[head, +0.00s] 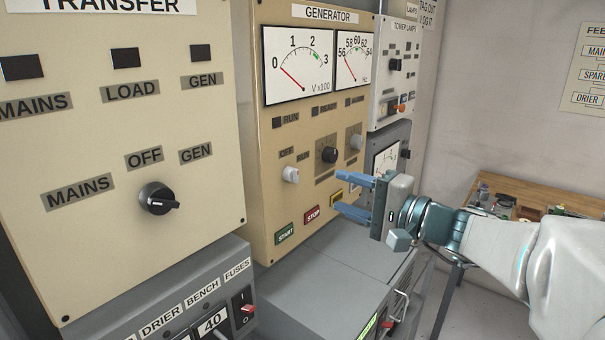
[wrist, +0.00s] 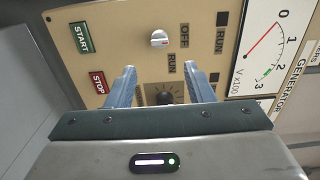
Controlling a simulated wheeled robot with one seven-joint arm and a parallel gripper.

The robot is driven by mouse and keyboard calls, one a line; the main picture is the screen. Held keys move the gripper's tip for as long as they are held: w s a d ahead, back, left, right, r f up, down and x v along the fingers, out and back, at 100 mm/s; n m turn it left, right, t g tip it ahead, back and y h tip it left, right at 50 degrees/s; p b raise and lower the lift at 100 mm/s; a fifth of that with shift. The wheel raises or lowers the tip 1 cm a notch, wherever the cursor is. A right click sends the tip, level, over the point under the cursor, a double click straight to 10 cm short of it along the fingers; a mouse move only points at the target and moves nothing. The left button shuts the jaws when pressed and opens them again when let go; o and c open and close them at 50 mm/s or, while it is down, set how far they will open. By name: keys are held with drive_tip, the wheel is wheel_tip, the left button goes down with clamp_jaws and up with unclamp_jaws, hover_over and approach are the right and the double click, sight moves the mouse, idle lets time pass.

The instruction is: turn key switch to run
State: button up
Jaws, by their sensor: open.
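The key switch (head: 291,174) is a small pale knob on the beige generator panel (head: 262,205), below the OFF label (head: 286,154) and the RUN label (head: 303,157). Which label it points to is too small to tell. My gripper (head: 340,191) is open and empty, to the right of the switch and out in front of the panel, its fingers pointing toward the panel. In the wrist view the key switch (wrist: 160,39) shows whole, beyond the fingertips of my gripper (wrist: 160,69), and nothing touches it.
A black knob (head: 328,155) sits right of the switch; in the wrist view it shows between the fingers. A green START button (head: 285,233) and red STOP button (head: 311,214) lie below. A grey cabinet top (head: 325,262) juts out underneath. A workbench (head: 540,195) stands right.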

sight(298, 177)
drive_tip(key=p+x, duration=0.3)
drive_tip(key=x, duration=0.8)
drive_tip(key=shift+a, duration=0.1)
drive_tip(key=c, duration=1)
